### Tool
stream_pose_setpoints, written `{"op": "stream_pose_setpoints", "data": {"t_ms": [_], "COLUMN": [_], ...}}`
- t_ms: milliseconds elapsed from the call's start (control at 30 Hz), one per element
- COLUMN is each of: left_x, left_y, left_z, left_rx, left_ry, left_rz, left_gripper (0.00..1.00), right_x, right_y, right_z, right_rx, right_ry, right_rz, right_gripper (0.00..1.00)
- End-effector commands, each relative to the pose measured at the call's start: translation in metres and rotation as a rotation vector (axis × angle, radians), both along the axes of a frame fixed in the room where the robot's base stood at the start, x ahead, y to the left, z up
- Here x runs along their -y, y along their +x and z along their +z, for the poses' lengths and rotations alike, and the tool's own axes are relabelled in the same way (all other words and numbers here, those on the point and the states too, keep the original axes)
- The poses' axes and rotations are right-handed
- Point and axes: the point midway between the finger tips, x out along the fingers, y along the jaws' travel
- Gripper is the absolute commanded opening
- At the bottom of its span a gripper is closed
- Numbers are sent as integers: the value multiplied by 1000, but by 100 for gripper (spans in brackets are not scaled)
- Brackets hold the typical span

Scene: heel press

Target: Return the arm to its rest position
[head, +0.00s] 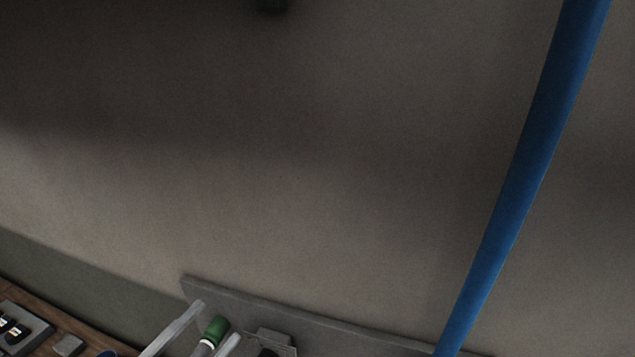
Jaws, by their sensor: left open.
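The head view looks mostly at a bare, shadowed wall (300,150). I cannot clearly make out the fingertips of my left gripper among the small, cut-off shapes at the picture's edges. A dark blurred shape (272,5) at the top edge is too unclear to name. I see nothing held. My right gripper does not show.
A blue bar or hose (515,190) runs steeply down the right side. A grey panel edge (300,313), a green-topped cylinder (215,331) and a pale bar (175,328) show at the bottom. A wooden surface (50,310) carries a grey tray (38,334) at lower left.

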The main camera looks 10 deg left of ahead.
Motion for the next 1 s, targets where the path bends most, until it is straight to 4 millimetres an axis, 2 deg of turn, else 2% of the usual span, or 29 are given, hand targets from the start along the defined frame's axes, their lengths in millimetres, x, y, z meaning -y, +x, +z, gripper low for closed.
{"op": "stream_pose_setpoints", "data": {"t_ms": [33,133,233,300,333,400,500,533,667,1000], "left_x": [21,51,71,74,72,54,22,18,17,17], "left_y": [6,7,-4,-19,-26,-42,-45,-45,-44,-44], "left_z": [56,139,225,279,299,333,336,336,336,335], "left_rx": [79,215,349,434,467,528,526,521,505,502], "left_ry": [37,59,15,-54,-91,-199,-341,-373,-434,-433], "left_rz": [-20,-15,15,49,68,132,207,208,173,173], "left_gripper": [71,71,71,71,71,71,71,71,71,71], "right_x": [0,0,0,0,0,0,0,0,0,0], "right_y": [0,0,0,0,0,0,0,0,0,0], "right_z": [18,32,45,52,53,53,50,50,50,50], "right_rx": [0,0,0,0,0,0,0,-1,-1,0], "right_ry": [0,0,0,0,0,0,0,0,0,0], "right_rz": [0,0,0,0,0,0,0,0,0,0], "right_gripper": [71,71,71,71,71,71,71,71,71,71]}}
